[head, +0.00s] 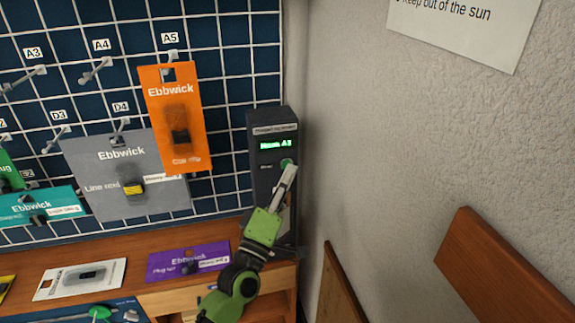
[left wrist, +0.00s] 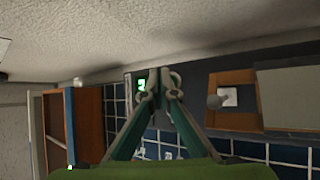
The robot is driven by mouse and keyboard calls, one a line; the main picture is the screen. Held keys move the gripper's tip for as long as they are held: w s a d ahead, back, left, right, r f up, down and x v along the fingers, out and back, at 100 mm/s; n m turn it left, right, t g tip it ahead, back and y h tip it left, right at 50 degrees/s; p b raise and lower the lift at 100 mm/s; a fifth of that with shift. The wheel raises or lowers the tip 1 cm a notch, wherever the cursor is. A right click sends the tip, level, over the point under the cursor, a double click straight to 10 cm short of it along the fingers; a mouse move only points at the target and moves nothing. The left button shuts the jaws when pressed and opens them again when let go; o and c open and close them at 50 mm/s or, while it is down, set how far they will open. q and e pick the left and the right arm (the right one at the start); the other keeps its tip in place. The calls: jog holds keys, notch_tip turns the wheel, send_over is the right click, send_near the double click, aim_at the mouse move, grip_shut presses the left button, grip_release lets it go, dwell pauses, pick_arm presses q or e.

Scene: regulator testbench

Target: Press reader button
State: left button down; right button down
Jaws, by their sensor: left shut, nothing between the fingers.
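The reader is a tall dark box (head: 263,190) at the right end of the blue grid panel, with a lit green text display (head: 276,145). A round green button (head: 287,162) sits below the display, partly covered by my fingertips. My left gripper (head: 289,171) is shut and empty, its tips at the button; I cannot tell whether they touch it. In the left wrist view the shut fingers (left wrist: 158,84) point at the reader, whose green display (left wrist: 142,85) shows just left of the tips. The button is not clear there. My right gripper is not in view.
An orange package (head: 190,150) and a grey package (head: 90,165) hang on the panel left of the reader. A purple package (head: 165,262) and a white one (head: 112,270) lie on the wooden counter (head: 100,247). A textured wall (head: 370,150) stands close on the right.

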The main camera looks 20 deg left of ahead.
pick_arm(q)
jog(key=shift+s+d, duration=0.25)
jog(key=shift+s, duration=0.15)
jog(key=s+d+p, duration=0.1)
jog(key=s, duration=0.1)
jog(key=s+d, duration=0.1)
jog(key=s, duration=0.1)
jog(key=shift+d+p, duration=0.35)
jog(key=shift+d, duration=0.05)
dwell(0.3)
